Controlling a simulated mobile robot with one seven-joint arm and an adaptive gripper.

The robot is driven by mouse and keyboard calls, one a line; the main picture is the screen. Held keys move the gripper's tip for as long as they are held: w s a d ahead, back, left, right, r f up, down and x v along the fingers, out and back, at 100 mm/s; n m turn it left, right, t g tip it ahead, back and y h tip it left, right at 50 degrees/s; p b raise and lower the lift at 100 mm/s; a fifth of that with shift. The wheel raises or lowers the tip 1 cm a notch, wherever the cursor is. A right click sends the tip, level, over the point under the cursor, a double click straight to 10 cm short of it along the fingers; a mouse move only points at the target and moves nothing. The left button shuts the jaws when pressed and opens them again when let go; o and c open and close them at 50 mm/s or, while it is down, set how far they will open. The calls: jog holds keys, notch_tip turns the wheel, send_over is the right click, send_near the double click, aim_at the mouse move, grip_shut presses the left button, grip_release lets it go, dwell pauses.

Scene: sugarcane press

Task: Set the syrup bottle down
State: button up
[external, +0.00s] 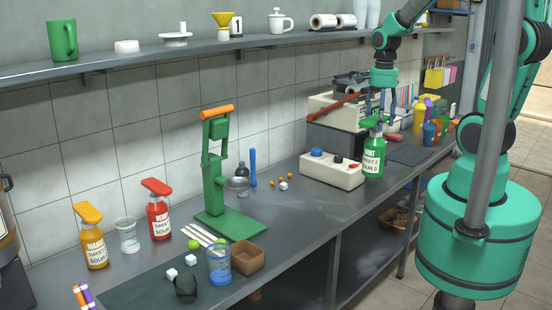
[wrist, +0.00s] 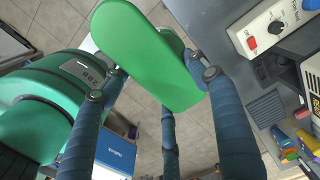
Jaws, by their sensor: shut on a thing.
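The green syrup bottle (external: 374,158) is upright at the front edge of the counter (external: 300,215), just right of a white control box (external: 332,171). My gripper (external: 375,117) is above it, shut on its green top. I cannot tell whether its base touches the counter. In the wrist view the green top (wrist: 145,55) fills the upper middle between my dark blue fingers, and the bottle's lower body is hidden. A red syrup bottle (external: 159,218) and a yellow-orange one (external: 92,245) stand farther left on the counter.
A green hand press (external: 218,175) stands mid-counter, with a brown box (external: 248,259) and a blue cup (external: 219,265) in front. Cups and colored items (external: 429,132) crowd the right end. A wall shelf (external: 180,52) runs above. Counter between press and control box is mostly clear.

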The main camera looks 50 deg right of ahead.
aim_at(376, 160)
notch_tip(376, 160, down, 16)
jog(key=shift+r, duration=0.2)
dwell(0.4)
jog(key=shift+w, duration=0.15)
jog(key=w+d+f+p, duration=0.1)
jog(key=w+d, duration=0.2)
jog(key=w, duration=1.2)
jog(key=shift+w+d+f, duration=0.2)
jog(key=shift+w+f, duration=0.05)
dwell(0.3)
jog(key=shift+f, duration=1.9)
jog(key=o, duration=1.9)
jog(key=shift+s, duration=0.1)
jog(key=shift+o, duration=0.2)
